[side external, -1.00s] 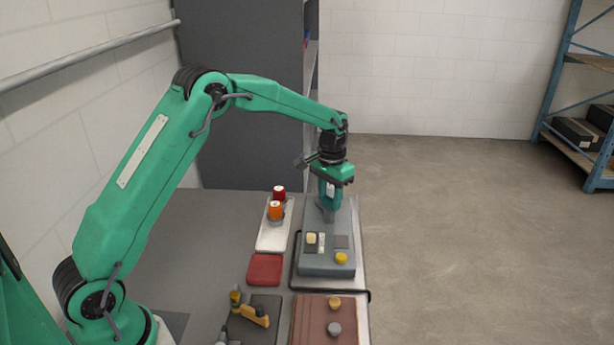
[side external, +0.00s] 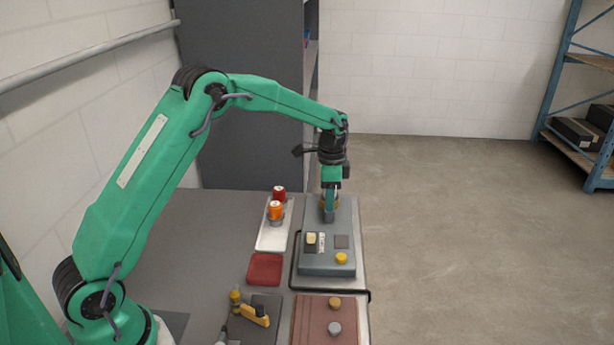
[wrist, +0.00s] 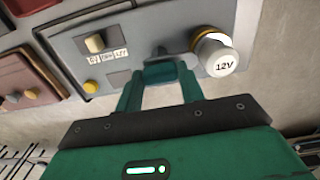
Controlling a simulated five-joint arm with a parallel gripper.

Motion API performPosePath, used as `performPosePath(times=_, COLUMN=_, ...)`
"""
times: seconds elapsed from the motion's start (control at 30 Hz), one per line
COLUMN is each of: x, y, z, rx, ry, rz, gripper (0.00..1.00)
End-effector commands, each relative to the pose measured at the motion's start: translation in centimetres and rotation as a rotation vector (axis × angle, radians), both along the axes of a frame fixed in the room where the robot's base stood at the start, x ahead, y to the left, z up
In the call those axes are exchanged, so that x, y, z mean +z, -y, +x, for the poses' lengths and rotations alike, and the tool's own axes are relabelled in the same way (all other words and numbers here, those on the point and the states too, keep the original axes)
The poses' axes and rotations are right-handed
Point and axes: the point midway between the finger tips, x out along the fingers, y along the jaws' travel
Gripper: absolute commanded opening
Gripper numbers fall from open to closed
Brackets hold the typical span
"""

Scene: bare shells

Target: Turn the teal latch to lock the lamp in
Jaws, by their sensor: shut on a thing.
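The lamp (wrist: 217,55), a white cap marked "12V" over a yellow collar, stands at one end of the grey housing (wrist: 130,50). In the side view it is mostly hidden behind my gripper (side external: 330,214). The teal latch (wrist: 160,72) lies beside the lamp, between the fingertips. My gripper (wrist: 163,78) is shut on the latch, low over the housing's top. The fingers hide much of the latch, and I cannot tell whether it overlaps the lamp's collar.
A white tray (side external: 268,241) with red (side external: 279,193) and orange (side external: 275,210) capped pieces stands left of the housing. A red tray (side external: 265,269), a brown panel with knobs (side external: 315,320) and a yellow-handled device (side external: 255,315) lie nearer. A black cable (side external: 368,296) runs around the housing.

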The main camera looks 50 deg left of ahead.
Motion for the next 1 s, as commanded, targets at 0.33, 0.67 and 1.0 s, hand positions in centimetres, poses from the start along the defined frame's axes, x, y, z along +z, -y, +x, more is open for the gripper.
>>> performPosePath(times=0.33, x=0.19, y=-0.01, z=0.01, rx=-0.033, ry=0.001, rz=0.000, gripper=0.16)
performPosePath(times=0.67, x=0.16, y=0.01, z=0.02, rx=-0.032, ry=0.001, rz=0.000, gripper=0.60)
performPosePath(times=1.0, x=0.23, y=0.01, z=0.02, rx=-0.030, ry=0.001, rz=0.000, gripper=0.60)
